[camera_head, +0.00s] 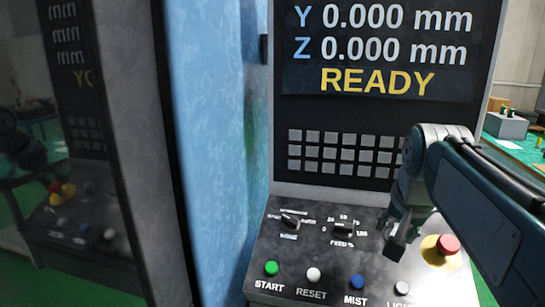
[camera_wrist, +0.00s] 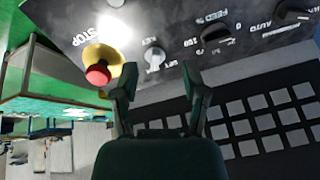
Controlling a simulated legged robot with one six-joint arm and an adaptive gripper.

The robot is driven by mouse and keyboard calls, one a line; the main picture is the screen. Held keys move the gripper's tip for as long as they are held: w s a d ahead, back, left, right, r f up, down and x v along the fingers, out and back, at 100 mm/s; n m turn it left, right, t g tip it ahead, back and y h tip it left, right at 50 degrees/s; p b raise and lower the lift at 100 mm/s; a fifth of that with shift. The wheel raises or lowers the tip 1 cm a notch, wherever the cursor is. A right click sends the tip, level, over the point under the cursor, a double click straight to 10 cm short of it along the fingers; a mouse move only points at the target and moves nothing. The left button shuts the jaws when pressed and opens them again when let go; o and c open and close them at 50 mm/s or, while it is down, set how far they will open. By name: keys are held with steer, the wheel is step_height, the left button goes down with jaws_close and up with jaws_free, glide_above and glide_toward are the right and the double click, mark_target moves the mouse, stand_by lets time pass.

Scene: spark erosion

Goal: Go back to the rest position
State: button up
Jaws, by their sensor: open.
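My gripper (camera_head: 397,243) is in front of the right part of the control panel (camera_head: 330,262), left of the red stop button (camera_head: 448,244). In the wrist view, my gripper (camera_wrist: 160,82) has its two fingers apart with nothing held between them. A grey switch (camera_wrist: 154,57) shows between and beyond the fingertips; I cannot tell whether they touch it. My arm comes in from the right in the head view.
The panel has a mode knob (camera_head: 289,222), a feed knob (camera_head: 343,228), a green start button (camera_head: 271,268), a white reset button (camera_head: 313,274) and a blue mist button (camera_head: 357,282). The screen (camera_head: 385,50) reads READY. A blue surface (camera_head: 215,150) stands left.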

steer(key=s+a+f+n, duration=0.3)
steer(key=s+a+f, duration=0.1)
steer(key=s+f, duration=0.3)
steer(key=s+a+f+n+y, duration=0.1)
steer(key=s+a+f+n, duration=0.2)
steer(key=s+f, duration=0.3)
steer(key=shift+s+a+f+n+t, duration=0.35)
steer(key=shift+s+a, duration=0.3)
steer(key=shift+s, duration=0.55)
